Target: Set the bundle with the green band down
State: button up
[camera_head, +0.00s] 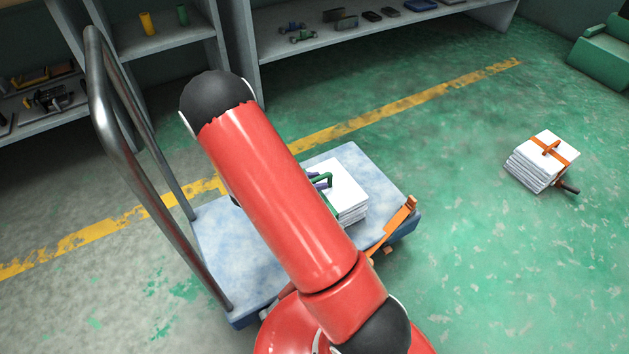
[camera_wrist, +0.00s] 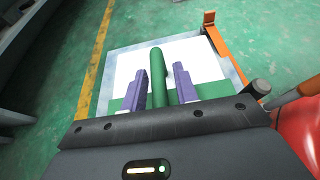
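The bundle with the green band (camera_head: 350,185) is a white stack that appears to rest on the blue cart platform (camera_head: 215,245), partly hidden behind my arm in the head view. In the wrist view its white top (camera_wrist: 203,55) and green band (camera_wrist: 213,90) show below my gripper. A green handle (camera_wrist: 158,75) rises from the band. My gripper (camera_wrist: 162,82) has its two purple fingers on either side of this handle, with gaps visible, so it looks open around it. In the head view my gripper (camera_head: 321,182) is mostly hidden by my arm.
The cart has a grey push handle (camera_head: 125,160) at left and an orange part (camera_head: 398,220) at its right edge. Another white bundle with an orange band (camera_head: 541,160) lies on the green floor at right. Shelves (camera_head: 360,30) stand at the back. Floor at right is mostly clear.

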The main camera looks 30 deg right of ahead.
jog(key=shift+o, duration=0.4)
jog(key=shift+r, duration=0.15)
jog(key=v, duration=0.6)
jog(key=shift+a+r, duration=0.15)
jog(key=shift+a, duration=0.25)
jog(key=shift+a+r, duration=0.2)
jog(key=s+a+r+m+t+y, duration=0.2)
jog(key=s+r+m+y, duration=0.4)
jog(key=s+r+m, duration=0.3)
jog(key=s+a+r+m+t+y, duration=0.3)
jog(key=s+a+r+m+y, duration=0.2)
jog(key=r, duration=1.2)
jog(key=s+m+y, duration=0.2)
jog(key=s+m, duration=0.2)
jog(key=s, duration=0.2)
jog(key=shift+r, duration=0.15)
